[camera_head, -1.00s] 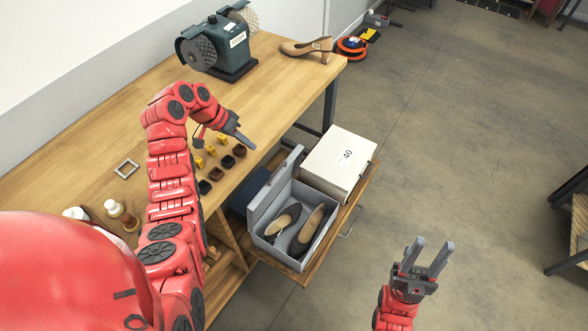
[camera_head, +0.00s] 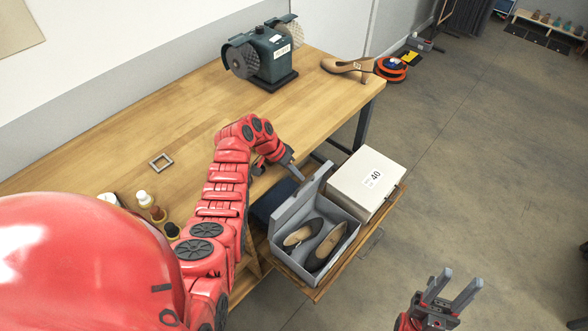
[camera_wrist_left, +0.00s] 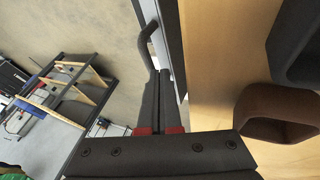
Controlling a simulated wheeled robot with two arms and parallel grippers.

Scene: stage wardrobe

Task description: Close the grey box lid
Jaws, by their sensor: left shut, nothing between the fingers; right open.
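The grey box (camera_head: 347,214) stands on the pulled-out shelf with its lid (camera_head: 297,204) open, standing up on the side towards the workbench. A pair of dark shoes with tan insoles (camera_head: 318,242) lies inside it. My left gripper (camera_head: 296,176) is shut and empty at the bench edge, just behind the upper part of the lid; whether it touches the lid I cannot tell. In the left wrist view its closed fingers (camera_wrist_left: 163,80) point along the bench edge. My right gripper (camera_head: 450,285) is open and empty over the floor at the lower right.
A white box marked 40 (camera_head: 366,180) stands right behind the grey box on the shelf. The workbench (camera_head: 165,125) holds a grinder (camera_head: 262,58), a wooden shoe form (camera_head: 347,68), a small square frame (camera_head: 161,162) and small bottles (camera_head: 150,205).

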